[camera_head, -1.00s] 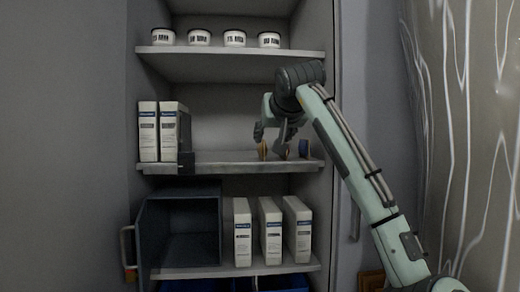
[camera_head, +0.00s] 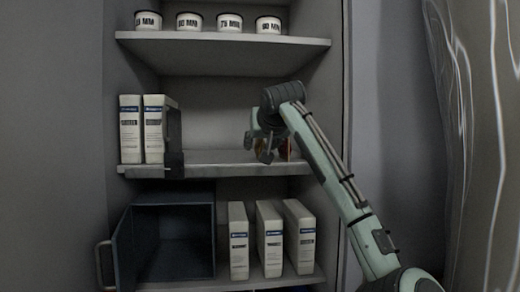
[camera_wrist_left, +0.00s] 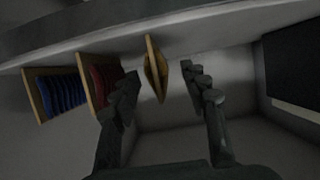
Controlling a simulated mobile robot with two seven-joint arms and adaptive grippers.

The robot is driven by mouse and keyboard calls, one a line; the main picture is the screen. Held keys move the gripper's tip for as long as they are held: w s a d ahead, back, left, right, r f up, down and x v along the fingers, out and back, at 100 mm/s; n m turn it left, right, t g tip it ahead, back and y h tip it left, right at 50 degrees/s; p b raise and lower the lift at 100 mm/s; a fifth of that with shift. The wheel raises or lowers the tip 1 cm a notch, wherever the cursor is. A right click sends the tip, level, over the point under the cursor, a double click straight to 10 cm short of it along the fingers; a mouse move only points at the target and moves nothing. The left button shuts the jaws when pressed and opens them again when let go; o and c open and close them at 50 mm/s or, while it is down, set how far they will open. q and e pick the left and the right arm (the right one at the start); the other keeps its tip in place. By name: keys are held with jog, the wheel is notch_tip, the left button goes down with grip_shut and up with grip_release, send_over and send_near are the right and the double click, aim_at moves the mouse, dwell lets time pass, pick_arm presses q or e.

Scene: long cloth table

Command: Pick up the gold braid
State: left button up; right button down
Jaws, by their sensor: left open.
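The gold braid (camera_wrist_left: 156,68) stands upright on the shelf in the left wrist view, which shows the shelf at the top. It is a thin tan-gold piece. My left gripper (camera_wrist_left: 160,88) is open, with one finger on each side of the gold braid and a visible gap to the right finger. Contact with the left finger cannot be told. In the head view my left gripper (camera_head: 257,149) is just above the middle shelf and hides the gold braid.
A red coil (camera_wrist_left: 103,80) and a blue coil (camera_wrist_left: 62,94) on wooden holders stand left of the gold braid. The middle shelf (camera_head: 215,165) also holds white boxes (camera_head: 131,130) at left; its middle is clear. Cans (camera_head: 188,22) stand above. An open dark box (camera_head: 172,245) and more white boxes (camera_head: 270,240) are below.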

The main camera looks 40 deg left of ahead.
pick_arm(q)
jog(key=shift+x, duration=1.3)
grip_shut()
